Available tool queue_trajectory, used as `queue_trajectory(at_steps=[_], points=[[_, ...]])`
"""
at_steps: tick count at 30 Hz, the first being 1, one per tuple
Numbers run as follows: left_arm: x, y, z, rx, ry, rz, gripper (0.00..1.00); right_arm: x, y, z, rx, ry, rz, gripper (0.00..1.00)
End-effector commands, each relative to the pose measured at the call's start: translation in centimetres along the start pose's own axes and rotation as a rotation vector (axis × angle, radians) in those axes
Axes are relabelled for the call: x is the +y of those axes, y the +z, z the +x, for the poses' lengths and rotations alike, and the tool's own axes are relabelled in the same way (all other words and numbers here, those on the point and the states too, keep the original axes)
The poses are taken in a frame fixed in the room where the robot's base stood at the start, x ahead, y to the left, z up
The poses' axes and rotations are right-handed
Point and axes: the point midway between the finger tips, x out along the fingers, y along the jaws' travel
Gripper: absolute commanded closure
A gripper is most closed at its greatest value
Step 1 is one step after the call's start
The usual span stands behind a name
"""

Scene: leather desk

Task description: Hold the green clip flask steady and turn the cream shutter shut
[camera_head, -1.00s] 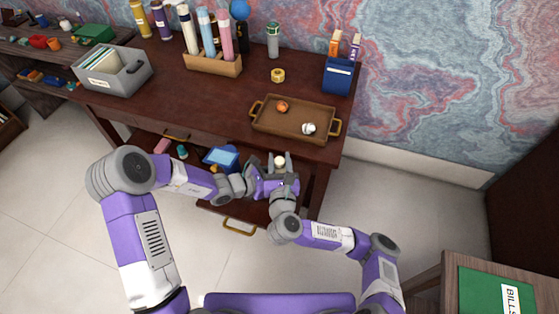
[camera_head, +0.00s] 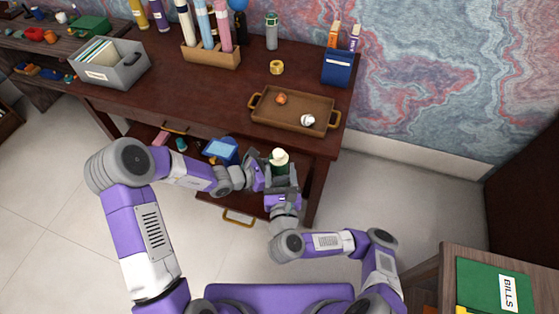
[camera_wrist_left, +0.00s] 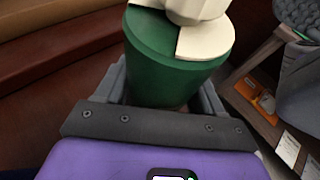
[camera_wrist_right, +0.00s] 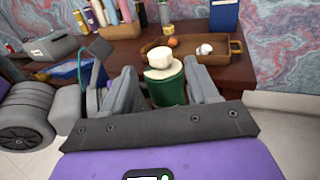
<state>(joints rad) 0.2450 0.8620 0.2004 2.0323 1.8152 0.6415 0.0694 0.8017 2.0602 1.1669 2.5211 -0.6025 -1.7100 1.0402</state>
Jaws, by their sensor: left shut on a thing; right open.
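The green flask (camera_wrist_left: 158,72) is upright, with the cream shutter (camera_wrist_left: 205,38) on its top. In the left wrist view the shutter covers only part of the green top. In the head view the flask's cream top (camera_head: 279,157) shows in front of the desk, between my grippers. My left gripper (camera_head: 262,176) is shut on the flask's body from the left; its fingers show on both sides in the left wrist view. My right gripper (camera_wrist_right: 163,88) is open, its fingers on either side of the flask (camera_wrist_right: 167,90) and below the cream shutter (camera_wrist_right: 160,60); contact cannot be told.
A tray (camera_head: 263,118) with an orange item and a white item lies on the desk behind the flask. A blue-screened device (camera_head: 220,149) sits in an open drawer to the left. A grey file box (camera_head: 128,74) stands at the desk's left end.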

Motion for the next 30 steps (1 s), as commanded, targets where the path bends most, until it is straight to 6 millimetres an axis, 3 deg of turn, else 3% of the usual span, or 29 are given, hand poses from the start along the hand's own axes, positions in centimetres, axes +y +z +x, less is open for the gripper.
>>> queue_trajectory(at_steps=[12, 17, 30], points=[[0.0, 0.0, 0.0, 0.000, 0.000, 0.000, 0.68, 0.0, 0.0, -0.8, -0.001, 0.000, -0.002, 0.40], [0.0, 0.0, 0.0, 0.000, 0.000, 0.000, 0.68, 0.4, 0.4, -0.8, -0.054, 0.014, -0.085, 0.40], [0.0, 0.0, 0.0, 0.000, 0.000, 0.000, 0.68, 3.4, 1.5, -2.7, -0.610, 0.113, -0.901, 0.40]])
